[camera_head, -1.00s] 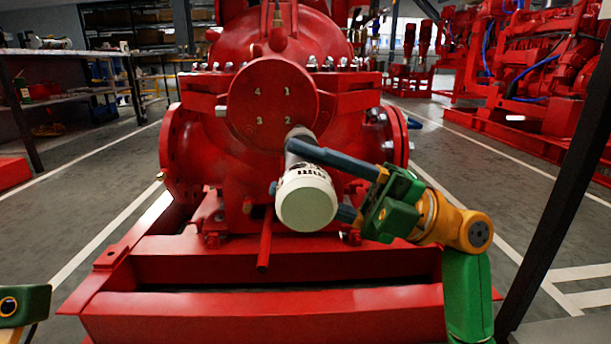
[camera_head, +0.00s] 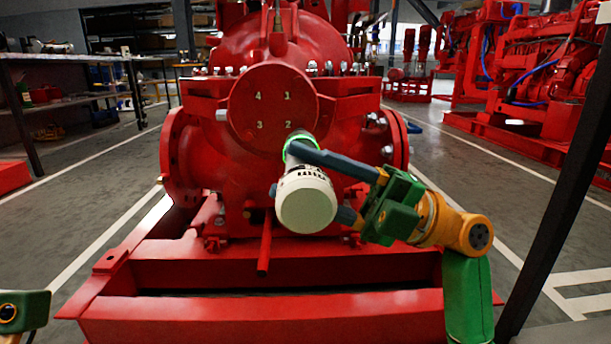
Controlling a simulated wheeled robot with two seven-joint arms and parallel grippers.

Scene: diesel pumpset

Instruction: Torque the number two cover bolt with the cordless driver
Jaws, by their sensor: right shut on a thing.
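The round red cover (camera_head: 268,108) on the pump (camera_head: 190,140) carries the numbers 4, 1, 3 and 2. The cordless driver (camera_head: 306,202), with a pale rounded end toward me, has its nose at the cover's lower right, by the number 2 (camera_head: 288,125). A green ring (camera_head: 299,140) glows around its nose. The driver hides the bolt, so I cannot tell how they meet. My right gripper (camera_head: 302,176) is shut on the driver, with a finger on each side of it. A part of my left arm (camera_head: 22,310) shows at the lower left edge; its gripper fingers are out of view.
The red base frame (camera_head: 260,312) spans the floor in front of me. A dark post (camera_head: 560,180) stands close on the right. A workbench (camera_head: 70,56) is at the left. Red machines (camera_head: 550,80) stand at the back right.

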